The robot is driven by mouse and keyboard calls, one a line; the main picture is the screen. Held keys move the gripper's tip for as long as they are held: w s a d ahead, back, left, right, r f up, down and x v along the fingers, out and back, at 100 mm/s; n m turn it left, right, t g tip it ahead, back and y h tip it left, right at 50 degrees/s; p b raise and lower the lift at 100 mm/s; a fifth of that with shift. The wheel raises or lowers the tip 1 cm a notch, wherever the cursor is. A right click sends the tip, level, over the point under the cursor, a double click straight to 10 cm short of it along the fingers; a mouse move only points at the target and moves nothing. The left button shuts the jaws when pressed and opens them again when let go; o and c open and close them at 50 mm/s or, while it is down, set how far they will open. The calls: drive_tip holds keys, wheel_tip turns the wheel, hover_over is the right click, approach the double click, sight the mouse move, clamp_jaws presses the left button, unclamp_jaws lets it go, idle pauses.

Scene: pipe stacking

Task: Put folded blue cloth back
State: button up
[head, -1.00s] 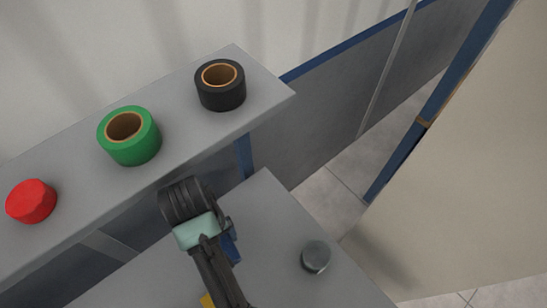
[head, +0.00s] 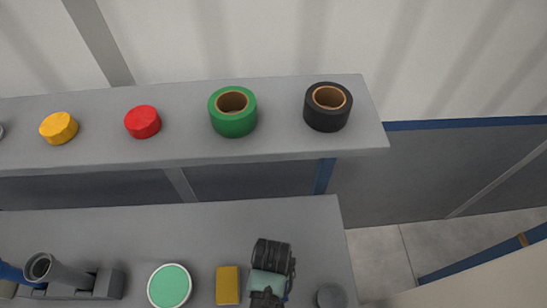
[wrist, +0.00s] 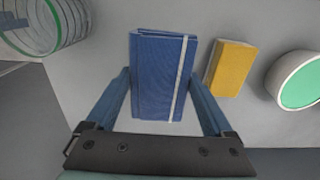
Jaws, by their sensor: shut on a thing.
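The folded blue cloth (wrist: 157,70) is a flat blue block with a pale stripe near its right side in the wrist view. My gripper (wrist: 161,92) has one finger on each side of it and is shut on it. In the head view my gripper (head: 268,290) is low in the picture, over the grey bench, and mostly hides the cloth. I cannot tell whether the cloth touches the bench top.
On the grey bench (head: 215,225) a yellow block (head: 228,285) and a round green-topped container (head: 170,286) stand left of my gripper. The shelf (head: 280,110) behind holds green tape (head: 232,122), black tape (head: 327,117) and red and yellow caps.

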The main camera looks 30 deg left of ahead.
drive_tip(key=shift+f, duration=3.3)
drive_tip(key=o, duration=0.9)
drive_tip(key=shift+f, duration=0.15)
wheel_tip(320, 180, up, 12)
drive_tip(key=shift+r, duration=0.2)
